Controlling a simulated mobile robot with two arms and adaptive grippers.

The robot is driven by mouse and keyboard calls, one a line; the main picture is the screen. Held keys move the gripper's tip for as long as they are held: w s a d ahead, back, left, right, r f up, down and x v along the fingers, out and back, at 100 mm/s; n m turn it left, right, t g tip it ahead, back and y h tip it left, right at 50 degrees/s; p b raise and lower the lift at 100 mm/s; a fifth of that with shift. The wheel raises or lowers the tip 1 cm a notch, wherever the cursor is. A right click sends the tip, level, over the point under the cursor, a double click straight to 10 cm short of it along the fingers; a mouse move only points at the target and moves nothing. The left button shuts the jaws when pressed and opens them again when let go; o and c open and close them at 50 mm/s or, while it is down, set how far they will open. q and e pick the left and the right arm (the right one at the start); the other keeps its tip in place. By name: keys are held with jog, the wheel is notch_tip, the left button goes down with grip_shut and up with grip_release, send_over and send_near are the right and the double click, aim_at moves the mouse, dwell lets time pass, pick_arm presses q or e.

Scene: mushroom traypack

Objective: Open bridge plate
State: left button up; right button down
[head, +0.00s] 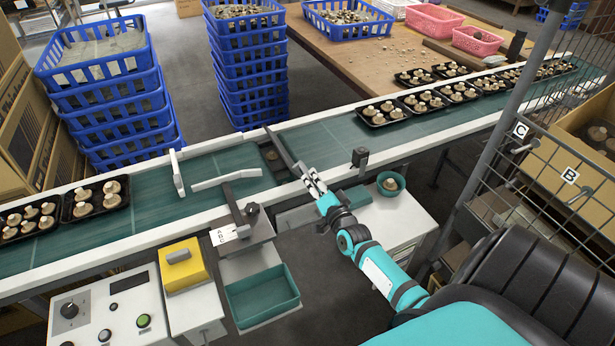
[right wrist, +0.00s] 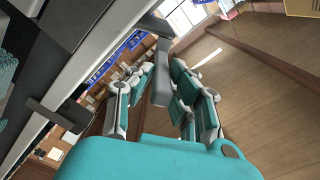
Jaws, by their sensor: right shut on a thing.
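The bridge plate (head: 280,148) looks like a dark grey narrow plate, tilted up over a gap (head: 268,160) between the two green belt sections. My right gripper (head: 311,180) is at its near end, by the front rail of the conveyor. In the right wrist view, my right gripper (right wrist: 160,100) has its fingers on both sides of a grey bar (right wrist: 161,75) and is shut on it. This bar appears to be the plate's handle or edge. My left gripper is not in view.
Trays of mushrooms stand on the right belt (head: 340,137) and left belt (head: 85,236). White guides (head: 226,179) cross the left belt. A small black post (head: 360,157) and a green bowl (head: 391,184) are beside my right arm. Blue crate stacks (head: 250,80) stand behind.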

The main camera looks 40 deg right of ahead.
jog(key=shift+s+d+f+m+b, duration=0.1)
jog(key=shift+s+d+m+b, duration=0.1)
jog(key=shift+d+m+b, duration=0.8)
jog(key=shift+s+d+f+m+b, duration=0.15)
jog(key=shift+d+m, duration=0.45)
jog(key=shift+m, duration=1)
jog(key=shift+s, duration=0.1)
jog(key=c, duration=1.3)
grip_release()
jog(key=v, duration=1.2)
jog(key=shift+r, duration=0.1)
